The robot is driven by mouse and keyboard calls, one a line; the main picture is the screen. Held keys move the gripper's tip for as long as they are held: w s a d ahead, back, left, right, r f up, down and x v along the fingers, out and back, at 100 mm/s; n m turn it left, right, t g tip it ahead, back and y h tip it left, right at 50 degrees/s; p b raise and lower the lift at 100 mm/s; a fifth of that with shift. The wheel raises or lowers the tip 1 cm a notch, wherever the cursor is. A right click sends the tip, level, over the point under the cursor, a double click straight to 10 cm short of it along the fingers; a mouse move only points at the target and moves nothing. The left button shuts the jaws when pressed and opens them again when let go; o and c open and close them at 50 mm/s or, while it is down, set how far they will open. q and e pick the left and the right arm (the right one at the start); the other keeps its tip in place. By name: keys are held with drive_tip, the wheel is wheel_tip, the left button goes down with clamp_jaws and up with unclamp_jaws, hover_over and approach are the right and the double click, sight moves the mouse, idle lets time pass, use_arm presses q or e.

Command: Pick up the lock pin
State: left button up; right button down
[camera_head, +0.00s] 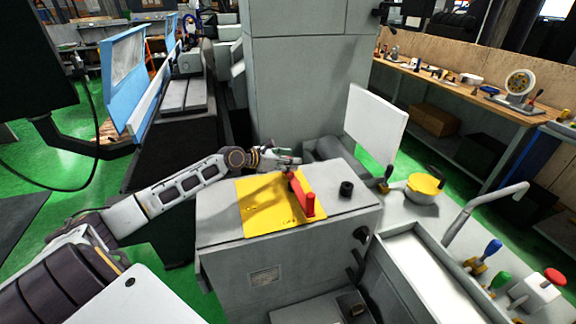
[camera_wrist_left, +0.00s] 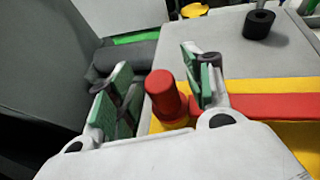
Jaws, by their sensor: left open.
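A red lock pin with a round upright knob (camera_wrist_left: 163,92) stands at the end of a red bar (camera_wrist_left: 268,106) over a yellow plate. In the head view the red piece (camera_head: 303,192) lies across the yellow plate (camera_head: 258,215) on top of the grey machine block. My left gripper (camera_head: 283,158) is at the far end of the red piece. In the wrist view its green-padded fingers are open, one on each side of the knob. The right finger is close to the knob; I cannot tell whether it touches. My right gripper is not in view.
A short black cylinder (camera_head: 346,188) stands on the grey block (camera_head: 350,211), right of the red piece. A tall grey machine housing (camera_head: 305,85) rises behind. A white panel (camera_head: 376,122) and a yellow bowl (camera_head: 424,184) are to the right.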

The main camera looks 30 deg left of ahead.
use_arm(q)
clamp_jaws()
idle(0.3)
drive_tip(key=shift+r, duration=0.1)
drive_tip(key=shift+r, duration=5)
